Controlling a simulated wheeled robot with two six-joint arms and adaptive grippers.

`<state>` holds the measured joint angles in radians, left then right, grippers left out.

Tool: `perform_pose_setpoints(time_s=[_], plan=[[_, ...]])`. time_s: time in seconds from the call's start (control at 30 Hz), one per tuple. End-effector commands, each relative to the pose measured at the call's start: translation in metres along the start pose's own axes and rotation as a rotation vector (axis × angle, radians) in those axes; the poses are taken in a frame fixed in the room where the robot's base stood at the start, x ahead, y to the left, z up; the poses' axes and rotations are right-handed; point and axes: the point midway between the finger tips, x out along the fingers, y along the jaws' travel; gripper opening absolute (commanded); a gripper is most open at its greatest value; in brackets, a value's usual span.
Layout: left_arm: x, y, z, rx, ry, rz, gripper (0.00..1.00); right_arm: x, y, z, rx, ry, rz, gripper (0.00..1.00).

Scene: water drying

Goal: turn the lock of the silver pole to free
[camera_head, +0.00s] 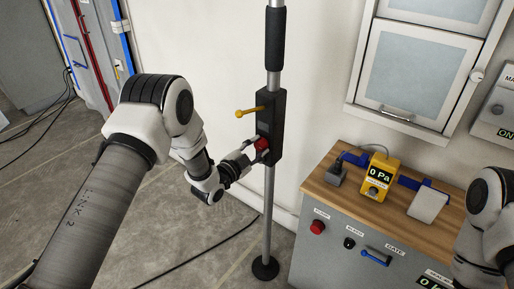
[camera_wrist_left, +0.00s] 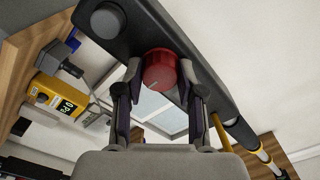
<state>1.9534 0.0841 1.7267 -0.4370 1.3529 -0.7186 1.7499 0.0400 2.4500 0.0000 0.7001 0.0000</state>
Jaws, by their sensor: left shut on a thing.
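The silver pole (camera_head: 267,205) stands upright on a round black foot (camera_head: 265,268), with a black grip sleeve (camera_head: 275,40) near its top. A black lock housing (camera_head: 273,102) sits on the pole. A yellow lever (camera_head: 250,112) sticks out to its left. Below the lever is a red round knob (camera_head: 263,144). My left gripper (camera_head: 250,149) is shut on the red knob. In the left wrist view its two fingers stand either side of the knob (camera_wrist_left: 160,70), in front of the black housing (camera_wrist_left: 137,25). Any marking for the lock's position is not readable. My right gripper is not in view.
A grey cabinet with a wooden top (camera_head: 335,196) stands right of the pole. On it is a yellow gauge (camera_head: 378,176) reading 0 Pa. A white-framed glass door (camera_head: 415,82) is on the wall behind. Black cables (camera_head: 195,250) lie on the floor.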

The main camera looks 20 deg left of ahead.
Motion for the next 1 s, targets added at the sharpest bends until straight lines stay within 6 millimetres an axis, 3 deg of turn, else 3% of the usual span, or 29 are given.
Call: perform_pose_setpoints(time_s=[0.47, 1.0], plan=[[0.000, 0.001, 0.001, -0.147, 0.000, 0.000, 0.03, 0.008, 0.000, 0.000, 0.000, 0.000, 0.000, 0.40], [0.000, 0.001, 0.001, -0.631, 0.000, 0.000, 0.03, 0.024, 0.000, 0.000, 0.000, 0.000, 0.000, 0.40]])
